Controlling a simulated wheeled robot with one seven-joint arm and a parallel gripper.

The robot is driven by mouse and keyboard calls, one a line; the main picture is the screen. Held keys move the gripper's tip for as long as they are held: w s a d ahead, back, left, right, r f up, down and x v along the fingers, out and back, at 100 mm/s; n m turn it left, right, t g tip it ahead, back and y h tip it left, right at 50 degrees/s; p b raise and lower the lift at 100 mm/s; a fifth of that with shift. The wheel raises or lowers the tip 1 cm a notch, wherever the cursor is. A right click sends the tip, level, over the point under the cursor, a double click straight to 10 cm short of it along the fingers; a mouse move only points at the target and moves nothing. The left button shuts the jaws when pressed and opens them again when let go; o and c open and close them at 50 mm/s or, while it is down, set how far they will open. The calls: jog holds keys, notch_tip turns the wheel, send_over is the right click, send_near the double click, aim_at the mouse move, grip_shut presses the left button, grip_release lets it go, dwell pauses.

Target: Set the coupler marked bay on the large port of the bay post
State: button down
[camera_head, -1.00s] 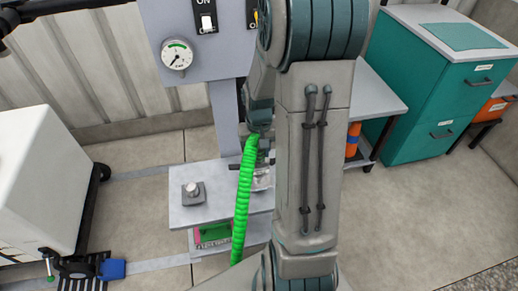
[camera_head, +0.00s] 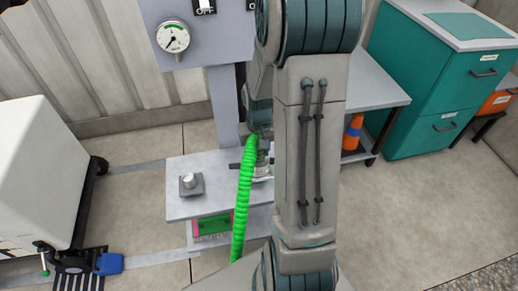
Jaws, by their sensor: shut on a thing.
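A ribbed bright green hose (camera_head: 243,200) runs up to my gripper (camera_head: 261,148), which is partly hidden behind my arm. My gripper is shut on the coupler (camera_head: 262,160) at the hose's upper end. Little of the coupler shows, and its mark cannot be read. The bay post (camera_head: 225,110) is grey, with a shelf (camera_head: 205,207) at its foot. A small fitting (camera_head: 190,183) on a square base stands on the shelf's left. A pale metal fitting (camera_head: 263,177) shows just below the coupler, possibly the large port. I cannot tell whether they touch.
A panel with a gauge (camera_head: 172,37) is on the post. A white cabinet (camera_head: 40,170) stands left. The floor right of my arm is clear.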

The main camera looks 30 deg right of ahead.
jog(key=c, duration=1)
grip_release()
jog(key=shift+o, duration=0.2)
notch_tip(320, 180, up, 14)
jog(key=p, duration=0.2)
jog(key=shift+p, duration=0.4)
jog(key=s+a+r+n+t+p, duration=0.1)
jog(key=s+a+r+p, duration=0.5)
jog(key=r, duration=0.3)
jog(key=s+a+r+n+t+p, duration=0.1)
jog(key=s+a+r+n+p, duration=0.1)
jog(key=s+a+r+p, duration=0.4)
notch_tip(320, 180, up, 3)
jog(key=shift+t, duration=0.4)
